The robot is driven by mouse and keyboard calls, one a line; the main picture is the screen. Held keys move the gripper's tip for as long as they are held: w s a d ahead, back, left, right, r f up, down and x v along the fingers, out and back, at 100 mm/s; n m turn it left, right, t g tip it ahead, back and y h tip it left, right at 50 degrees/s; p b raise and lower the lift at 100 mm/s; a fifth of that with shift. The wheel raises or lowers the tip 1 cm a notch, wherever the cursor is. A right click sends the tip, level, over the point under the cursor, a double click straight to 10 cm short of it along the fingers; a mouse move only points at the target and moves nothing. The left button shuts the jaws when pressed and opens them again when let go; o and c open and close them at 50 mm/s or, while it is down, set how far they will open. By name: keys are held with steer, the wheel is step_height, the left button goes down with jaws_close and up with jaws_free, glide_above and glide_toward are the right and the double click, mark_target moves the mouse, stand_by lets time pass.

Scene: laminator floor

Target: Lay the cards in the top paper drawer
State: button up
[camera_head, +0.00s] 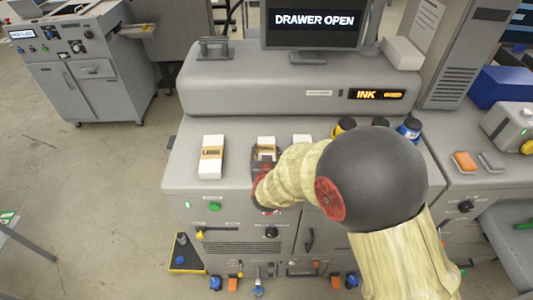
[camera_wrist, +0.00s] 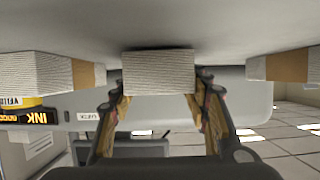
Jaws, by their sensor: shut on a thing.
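My gripper (camera_head: 262,165) is over the grey machine's top and shut on the middle white paper stack (camera_head: 266,141), which has a brown band. In the wrist view my gripper (camera_wrist: 160,88) has one finger on each side of this stack (camera_wrist: 159,70). The stack appears to be still at the level of the grey top. Whether it is the cards cannot be read. The screen (camera_head: 315,20) reads "DRAWER OPEN". I cannot make out an open top paper drawer; my arm hides part of the machine's front (camera_head: 230,245).
A larger banded stack (camera_head: 211,158) marked "LARGE" stands to the left, and another stack (camera_head: 302,139) to the right, partly behind my arm. Ink bottles (camera_head: 409,129) stand further right. A raised grey housing (camera_head: 290,80) lies behind. Open floor is at left.

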steer(key=shift+f, duration=0.1)
steer(key=o, duration=1.2)
steer(key=shift+o, duration=0.6)
steer(key=shift+f, duration=0.1)
steer(key=shift+r, duration=0.2)
steer(key=shift+s+r, duration=0.15)
steer(key=shift+s, duration=0.1)
steer(key=p+v, duration=0.1)
steer(key=v, duration=1)
steer(key=shift+s+r, duration=0.1)
steer(key=shift+s, duration=0.15)
